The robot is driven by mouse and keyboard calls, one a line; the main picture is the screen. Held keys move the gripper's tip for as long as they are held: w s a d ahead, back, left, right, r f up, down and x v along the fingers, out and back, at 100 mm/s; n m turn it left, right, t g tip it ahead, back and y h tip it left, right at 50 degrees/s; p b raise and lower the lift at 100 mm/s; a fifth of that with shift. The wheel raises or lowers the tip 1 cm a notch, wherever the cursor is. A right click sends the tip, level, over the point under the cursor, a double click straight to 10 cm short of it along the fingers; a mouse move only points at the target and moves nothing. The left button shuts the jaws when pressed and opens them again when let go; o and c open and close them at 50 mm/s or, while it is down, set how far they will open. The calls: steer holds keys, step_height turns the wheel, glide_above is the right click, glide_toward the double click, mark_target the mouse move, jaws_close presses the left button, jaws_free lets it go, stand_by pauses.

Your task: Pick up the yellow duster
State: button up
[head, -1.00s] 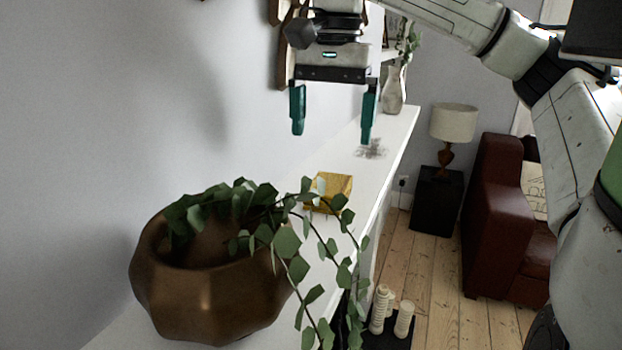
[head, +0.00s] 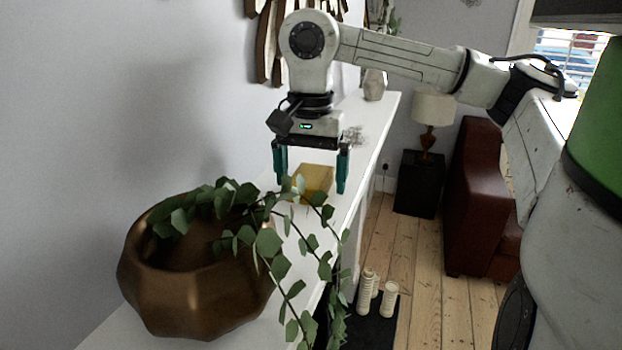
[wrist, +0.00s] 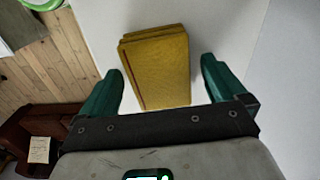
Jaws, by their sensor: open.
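The yellow duster (head: 314,179) is a folded yellow block lying on the white mantel shelf (head: 374,134). In the head view, leaves partly cover its near side. In the wrist view the duster (wrist: 158,68) lies ahead of and between the two teal fingers. My gripper (head: 311,185) is open, its fingers pointing down on either side of the duster in the head view. The wrist view shows the open fingers of my gripper (wrist: 162,88) with white gaps between them and the duster, so nothing is held.
A bronze faceted pot (head: 195,283) with a trailing plant (head: 268,243) stands on the shelf nearer the head camera, close to the duster. A grey smudge (head: 354,136) and a vase (head: 374,84) are farther along. The wall borders the shelf on the left; its right edge drops to the floor.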

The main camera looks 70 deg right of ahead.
mark_target(312, 175)
steer(key=shift+c, duration=0.4)
steer(key=c, duration=1)
steer(key=shift+r, duration=0.5)
step_height(312, 175, up, 2)
steer(key=shift+s+r+b, duration=0.1)
steer(key=shift+r+b, duration=0.05)
steer(key=shift+b, duration=0.15)
steer(key=s+a+r, duration=0.1)
steer(key=s+r, duration=0.2)
steer(key=s, duration=0.1)
steer(key=s+a+r+b, duration=0.1)
steer(key=s+a+r, duration=0.1)
steer(key=s+r, duration=0.1)
steer(key=s+a+r+b, duration=0.1)
steer(key=s+r, duration=0.2)
steer(key=s, duration=0.3)
steer(key=shift+a+r, duration=0.2)
steer(key=shift+r, duration=0.1)
